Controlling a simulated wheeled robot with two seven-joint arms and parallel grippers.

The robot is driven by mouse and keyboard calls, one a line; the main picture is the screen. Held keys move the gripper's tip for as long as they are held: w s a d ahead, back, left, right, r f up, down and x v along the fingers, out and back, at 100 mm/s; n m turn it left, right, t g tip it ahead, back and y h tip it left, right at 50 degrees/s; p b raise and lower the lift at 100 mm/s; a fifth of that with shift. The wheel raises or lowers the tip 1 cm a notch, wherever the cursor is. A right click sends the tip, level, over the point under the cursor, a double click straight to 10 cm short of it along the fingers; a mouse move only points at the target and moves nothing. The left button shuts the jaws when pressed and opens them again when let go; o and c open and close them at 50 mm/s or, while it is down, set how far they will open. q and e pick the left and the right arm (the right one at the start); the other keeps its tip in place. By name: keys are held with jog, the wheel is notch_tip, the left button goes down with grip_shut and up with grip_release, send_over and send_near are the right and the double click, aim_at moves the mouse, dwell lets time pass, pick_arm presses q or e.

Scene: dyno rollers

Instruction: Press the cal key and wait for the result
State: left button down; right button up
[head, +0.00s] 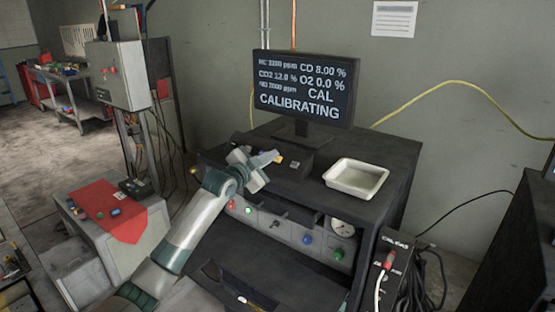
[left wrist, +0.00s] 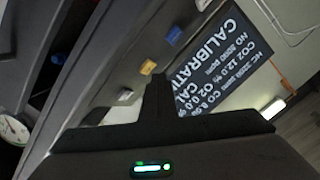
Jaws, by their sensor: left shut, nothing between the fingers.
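The monitor (head: 305,88) stands on the dark cabinet and reads "CAL CALIBRATING" under gas values. It also shows, rotated, in the left wrist view (left wrist: 222,62). My left gripper (head: 268,158) is shut and empty, in front of the dark key box (head: 292,150) below the monitor. Its closed fingers show in the left wrist view (left wrist: 157,98), near a yellow key (left wrist: 148,67), a blue key (left wrist: 174,35) and a pale key (left wrist: 125,95). No key label is readable, so I cannot tell which is the cal key. Contact with a key cannot be seen. My right gripper is not in view.
A white tray (head: 356,178) sits on the cabinet top (head: 310,188), right of the key box. The cabinet front has coloured lamps and a gauge (head: 342,228). A "CAL GAS" unit (head: 392,262) stands at the lower right. A red cloth (head: 112,210) covers a cart at left.

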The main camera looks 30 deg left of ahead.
pick_arm(q)
jog(key=shift+r, duration=0.15)
jog(key=shift+s+a+r+p, duration=0.1)
jog(key=shift+s+r+p, duration=0.5)
jog(key=shift+r+p, duration=0.3)
jog(key=shift+s+r+p, duration=0.9)
jog(key=shift+s+p, duration=0.15)
jog(key=shift+p, duration=0.05)
